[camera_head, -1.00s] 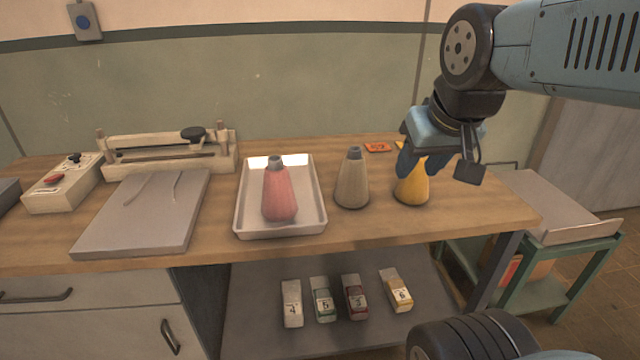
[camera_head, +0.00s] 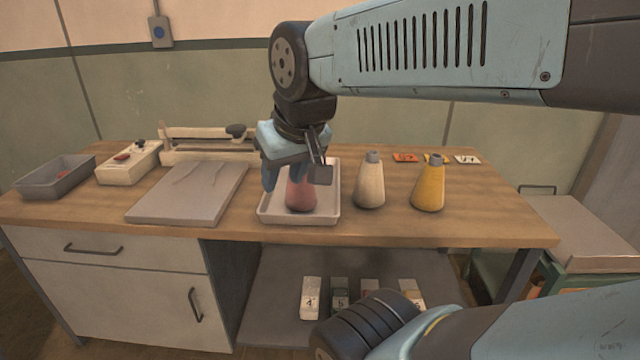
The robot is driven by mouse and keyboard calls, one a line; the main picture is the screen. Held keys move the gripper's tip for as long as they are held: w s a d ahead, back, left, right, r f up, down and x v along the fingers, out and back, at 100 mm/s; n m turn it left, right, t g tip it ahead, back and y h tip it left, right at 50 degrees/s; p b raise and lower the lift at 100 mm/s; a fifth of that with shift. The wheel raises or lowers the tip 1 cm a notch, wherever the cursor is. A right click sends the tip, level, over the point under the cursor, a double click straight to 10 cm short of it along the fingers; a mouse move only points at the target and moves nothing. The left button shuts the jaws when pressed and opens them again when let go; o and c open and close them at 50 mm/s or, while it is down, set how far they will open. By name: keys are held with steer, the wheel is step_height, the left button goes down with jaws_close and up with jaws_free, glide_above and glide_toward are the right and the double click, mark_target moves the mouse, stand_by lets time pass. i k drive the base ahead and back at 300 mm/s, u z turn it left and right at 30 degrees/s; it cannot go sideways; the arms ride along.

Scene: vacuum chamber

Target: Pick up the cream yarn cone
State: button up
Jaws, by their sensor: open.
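The cream yarn cone (camera_head: 370,182) stands upright on the wooden bench, between the white tray and a yellow cone (camera_head: 429,185). My gripper (camera_head: 292,180) is open, to the left of the cream cone and in front of or above a pink cone (camera_head: 301,193). The pink cone stands in the white tray (camera_head: 330,213), and my gripper hides its top. I cannot tell whether my gripper touches the pink cone. Nothing covers the cream cone.
A grey board (camera_head: 188,195), a control box (camera_head: 128,162) and a grey bin (camera_head: 54,177) are on the left of the bench. Small cards (camera_head: 405,157) lie behind the cones. Numbered boxes (camera_head: 311,297) sit on the lower shelf. The bench front (camera_head: 400,228) is clear.

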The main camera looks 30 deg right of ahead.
mark_target(369, 193)
steer(key=z, duration=0.05)
steer(key=i, duration=0.15)
steer(key=u, duration=2.1)
steer(key=k, duration=0.5)
steer(key=z, duration=1.5)
steer(key=k, duration=0.3)
steer(key=z, duration=0.2)
steer(key=i, duration=0.6)
